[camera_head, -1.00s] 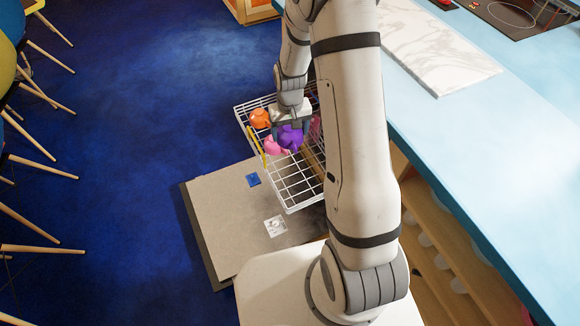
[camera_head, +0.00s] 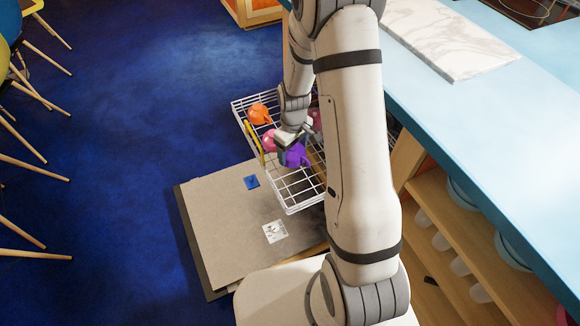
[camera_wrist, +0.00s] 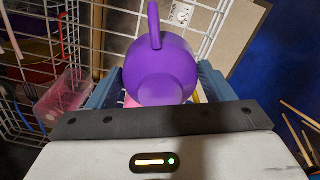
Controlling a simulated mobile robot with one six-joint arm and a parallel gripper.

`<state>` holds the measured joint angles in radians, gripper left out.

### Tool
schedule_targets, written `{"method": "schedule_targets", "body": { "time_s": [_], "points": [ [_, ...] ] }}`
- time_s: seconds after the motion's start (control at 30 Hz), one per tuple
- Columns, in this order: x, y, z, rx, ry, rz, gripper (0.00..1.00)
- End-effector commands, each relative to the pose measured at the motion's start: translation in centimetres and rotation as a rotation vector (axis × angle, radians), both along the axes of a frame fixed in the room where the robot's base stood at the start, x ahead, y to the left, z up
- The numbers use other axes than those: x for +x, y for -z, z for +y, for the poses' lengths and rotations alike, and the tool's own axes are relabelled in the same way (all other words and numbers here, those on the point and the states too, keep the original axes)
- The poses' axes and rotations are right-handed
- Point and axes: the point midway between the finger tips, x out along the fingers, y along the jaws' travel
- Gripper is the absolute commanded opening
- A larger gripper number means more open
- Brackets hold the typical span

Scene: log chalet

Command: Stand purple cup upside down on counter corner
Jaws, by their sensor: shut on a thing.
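The purple cup (camera_head: 297,156) is in my gripper (camera_head: 290,142), over the white wire dish rack. In the wrist view the purple cup (camera_wrist: 160,68) sits between the blue-grey fingers (camera_wrist: 158,88), its round base toward the camera and its handle pointing up in the picture. My gripper is shut on it. Whether the cup touches the rack is hard to tell. The light blue counter (camera_head: 500,140) runs along the right, apart from the gripper.
The white wire rack (camera_head: 290,208) also holds an orange cup (camera_head: 258,113) and a pink cup (camera_head: 269,141). A marble board (camera_head: 455,50) lies on the counter; its nearer stretch is clear. Open shelves with bowls (camera_head: 465,195) are below. Chairs (camera_head: 30,170) stand at the left.

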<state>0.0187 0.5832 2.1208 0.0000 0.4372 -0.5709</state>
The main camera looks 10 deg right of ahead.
Motion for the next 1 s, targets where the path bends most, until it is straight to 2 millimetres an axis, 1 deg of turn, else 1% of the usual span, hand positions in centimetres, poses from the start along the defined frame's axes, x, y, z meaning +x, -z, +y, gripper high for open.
{"method": "schedule_targets", "body": {
  "time_s": [0.07, 0.3, 0.47, 0.57, 0.73, 0.8, 1.0],
  "points": [
    [0.0, 0.3, 0.0, 0.0, 0.001, 0.001, 0.49],
    [0.0, 4.2, 0.0, 0.0, 0.003, 0.004, 0.49],
    [0.0, 5.4, -0.1, 0.0, 0.003, 0.001, 0.49],
    [0.0, 6.4, -0.1, 0.0, 0.004, 0.002, 0.49],
    [-0.1, 9.2, -0.1, 0.0, 0.004, 0.004, 0.49],
    [0.0, 9.7, -0.1, 0.0, 0.004, 0.002, 0.49],
    [0.0, 9.6, -0.1, 0.0, 0.005, 0.0, 0.49]
  ]
}}
